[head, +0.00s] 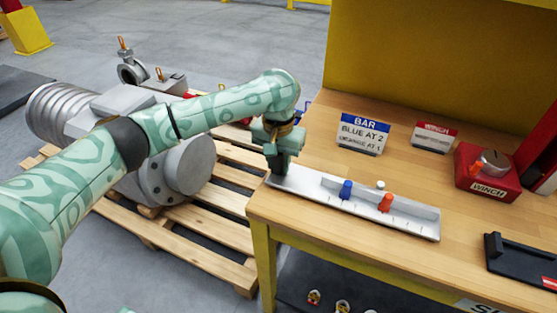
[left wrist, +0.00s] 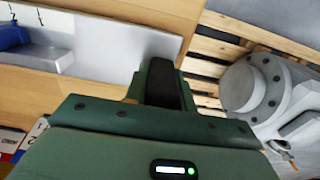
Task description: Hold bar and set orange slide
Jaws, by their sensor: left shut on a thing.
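The silver bar (head: 310,191) lies along the front left edge of the wooden table, with tick marks on its face. A blue slide (head: 346,190) sits near its middle, and an orange slide (head: 386,203) sits to the right of it. My left gripper (head: 275,168) points down and is shut on the bar's left end. In the left wrist view, the bar (left wrist: 110,38) runs up to the gripper's fingers (left wrist: 162,85), with part of the blue slide (left wrist: 12,36) at the left edge. The gripped edge is hidden. My right gripper is not in view.
A sign (head: 363,134) reads BAR, BLUE AT 2, ORANGE AT 1. A small white knob (head: 380,185) shows behind the slides. A red winch box (head: 487,170) and a black tray (head: 520,262) stand to the right.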

